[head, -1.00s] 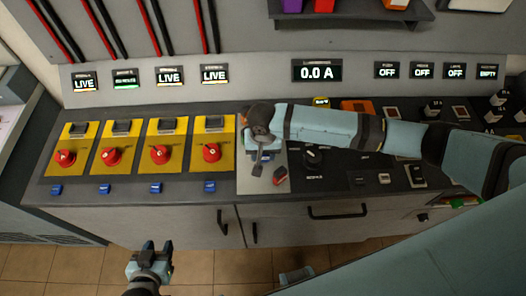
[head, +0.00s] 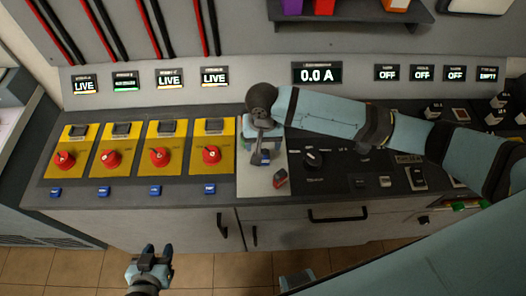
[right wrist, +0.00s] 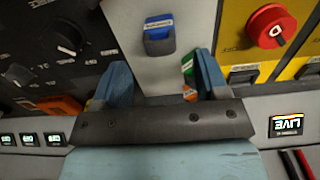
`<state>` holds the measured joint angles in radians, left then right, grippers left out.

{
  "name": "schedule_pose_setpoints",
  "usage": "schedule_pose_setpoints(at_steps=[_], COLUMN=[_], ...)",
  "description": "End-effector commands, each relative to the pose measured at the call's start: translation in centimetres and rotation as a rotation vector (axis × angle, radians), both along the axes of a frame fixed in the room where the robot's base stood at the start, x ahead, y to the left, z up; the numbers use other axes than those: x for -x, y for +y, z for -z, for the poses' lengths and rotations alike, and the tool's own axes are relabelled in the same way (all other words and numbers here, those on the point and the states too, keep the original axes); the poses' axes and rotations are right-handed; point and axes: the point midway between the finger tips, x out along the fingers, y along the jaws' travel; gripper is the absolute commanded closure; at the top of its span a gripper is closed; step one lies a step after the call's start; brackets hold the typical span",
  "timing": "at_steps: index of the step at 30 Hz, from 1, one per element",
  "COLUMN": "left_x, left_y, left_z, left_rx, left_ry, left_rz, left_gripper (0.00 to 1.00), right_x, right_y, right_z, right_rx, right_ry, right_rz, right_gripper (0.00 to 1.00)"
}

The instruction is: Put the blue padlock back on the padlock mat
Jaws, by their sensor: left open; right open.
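The padlock mat (head: 250,184) is the light grey panel right of the yellow switch panels; it also shows in the right wrist view (right wrist: 187,22). The blue padlock (head: 265,158) is on the mat, partly covered from above by my right gripper (head: 262,143). In the right wrist view the blue padlock (right wrist: 158,40), with a white label, lies just beyond the fingers and the gap between them looks empty. My right gripper (right wrist: 160,80) is open over the mat. My left gripper (head: 153,252) is open and empty in front of the cabinet, over the floor.
A red padlock (head: 280,179) lies nearer the mat's front edge. A green item (right wrist: 187,63) shows beside a right finger, partly hidden. Red rotary switches (head: 160,156) stand left of the mat; a black control panel (head: 335,180) lies to its right.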

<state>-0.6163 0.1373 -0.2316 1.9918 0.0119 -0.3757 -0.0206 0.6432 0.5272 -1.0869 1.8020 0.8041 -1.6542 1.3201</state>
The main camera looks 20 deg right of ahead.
Motion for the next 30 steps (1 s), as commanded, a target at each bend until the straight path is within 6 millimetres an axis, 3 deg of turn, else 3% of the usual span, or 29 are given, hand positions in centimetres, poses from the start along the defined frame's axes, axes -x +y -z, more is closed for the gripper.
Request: schedule_pose_setpoints(at_steps=[4,10,30], left_x=[0.0,0.0,-0.1], left_y=[-0.1,-0.2,-0.1], left_z=[0.2,0.2,0.1], left_rx=[0.002,0.003,0.001], left_ry=[0.001,0.0,-0.004], left_rz=[0.001,0.003,0.003], left_gripper=[0.57,0.57,0.57], right_x=[0.0,0.0,0.0], right_y=[0.0,0.0,0.0], right_z=[-2.8,-4.9,-5.2], right_rx=[-0.001,0.0,0.0], right_ry=[-0.002,-0.001,0.0], right_rz=[-0.001,-0.001,0.0], right_gripper=[0.32,0.32,0.32])
